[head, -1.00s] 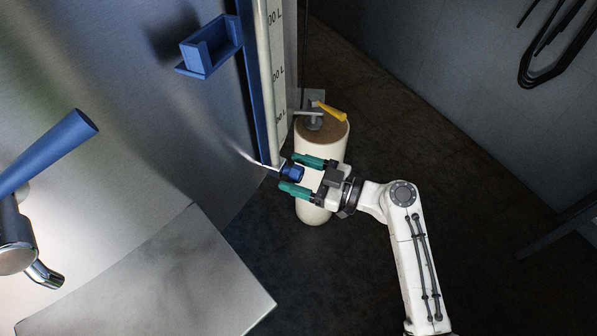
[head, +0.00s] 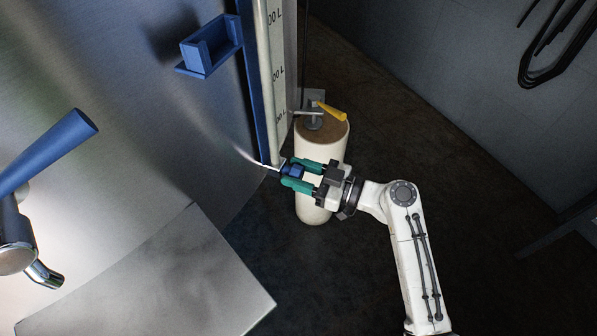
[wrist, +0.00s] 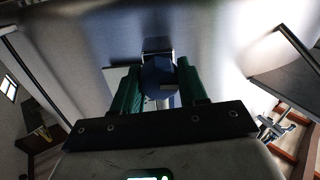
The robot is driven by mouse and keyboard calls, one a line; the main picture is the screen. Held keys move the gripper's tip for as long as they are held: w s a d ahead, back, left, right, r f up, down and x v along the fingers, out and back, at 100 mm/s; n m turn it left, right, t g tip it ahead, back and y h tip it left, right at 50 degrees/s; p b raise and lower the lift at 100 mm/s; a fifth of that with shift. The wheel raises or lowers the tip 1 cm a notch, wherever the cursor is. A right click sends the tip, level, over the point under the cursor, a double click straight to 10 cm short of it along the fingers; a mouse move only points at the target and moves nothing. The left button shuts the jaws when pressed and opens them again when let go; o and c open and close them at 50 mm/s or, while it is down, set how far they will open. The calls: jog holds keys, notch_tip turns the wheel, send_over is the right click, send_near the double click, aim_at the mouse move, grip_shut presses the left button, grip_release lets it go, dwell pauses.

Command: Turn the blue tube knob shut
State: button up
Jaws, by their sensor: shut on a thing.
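The blue tube knob (head: 293,171) sits at the foot of the gauge tube (head: 270,90) on the tank's side. It also shows in the wrist view (wrist: 158,76), between the two green fingers. My gripper (head: 294,173) is shut on the knob, one finger on each side of it. Part of the knob is hidden by the fingers in the head view. How far the knob is turned cannot be told.
A pale cylinder (head: 312,196) with a yellow-handled valve (head: 332,111) on top stands just behind my gripper. A blue bracket (head: 211,46) is on the tank wall (head: 110,75). A large blue handle (head: 48,150) and a metal plate (head: 165,280) are at left. Dark floor at right is open.

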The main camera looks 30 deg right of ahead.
jog(key=m, duration=0.3)
jog(key=shift+m, duration=0.4)
jog(key=m+p, duration=0.1)
jog(key=m, duration=0.3)
jog(key=shift+m, duration=0.4)
jog(key=m+p, duration=0.2)
jog(key=m, duration=0.2)
jog(key=shift+d+m, duration=0.1)
jog(key=shift+m, duration=0.2)
jog(key=shift+w+f+m+t+p, duration=0.1)
jog(key=shift+m+t+p, duration=0.2)
jog(key=shift+m+p, duration=1.55)
jog(key=shift+m+b, duration=0.5)
jog(key=shift+m, duration=0.05)
jog(key=o, duration=1)
jog(key=shift+o, duration=0.2)
